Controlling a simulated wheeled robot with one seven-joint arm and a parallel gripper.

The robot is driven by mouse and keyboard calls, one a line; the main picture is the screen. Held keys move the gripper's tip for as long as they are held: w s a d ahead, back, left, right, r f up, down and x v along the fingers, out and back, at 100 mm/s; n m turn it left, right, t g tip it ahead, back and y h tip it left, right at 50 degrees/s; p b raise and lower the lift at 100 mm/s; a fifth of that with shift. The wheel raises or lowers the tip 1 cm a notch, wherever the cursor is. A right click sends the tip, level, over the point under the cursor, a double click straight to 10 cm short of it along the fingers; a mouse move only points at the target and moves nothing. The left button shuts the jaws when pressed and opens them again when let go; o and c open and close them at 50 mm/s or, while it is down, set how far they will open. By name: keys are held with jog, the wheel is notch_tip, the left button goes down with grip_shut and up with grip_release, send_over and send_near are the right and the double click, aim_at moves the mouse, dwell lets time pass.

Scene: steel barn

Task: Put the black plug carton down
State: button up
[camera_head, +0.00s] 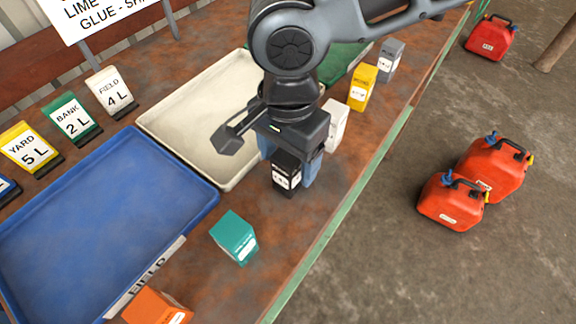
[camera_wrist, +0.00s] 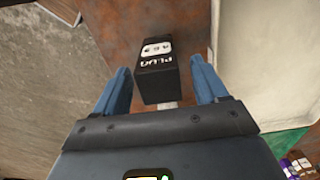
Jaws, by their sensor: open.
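The black plug carton (camera_head: 286,176) stands on the rusty bench top (camera_head: 330,190), just in front of the white tray. Its white label faces the head camera. In the wrist view the carton (camera_wrist: 157,72) shows the word PLUG upside down, with bench around its far end. My gripper (camera_head: 288,160) is open above and around it. In the wrist view the blue fingers of my gripper (camera_wrist: 161,80) are spread on either side of the carton, with a visible gap on each side. The head view hides part of the carton behind the gripper.
A teal carton (camera_head: 234,238) and an orange carton (camera_head: 157,306) stand at lower left. White (camera_head: 336,124), yellow (camera_head: 362,88) and grey (camera_head: 386,60) cartons line the right. Blue (camera_head: 90,220) and white (camera_head: 190,120) trays lie behind. Red cans (camera_head: 452,202) stand on the floor.

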jog(key=shift+f, duration=0.7)
jog(key=shift+c, duration=0.3)
jog(key=c, duration=1.1)
jog(key=shift+r, duration=0.1)
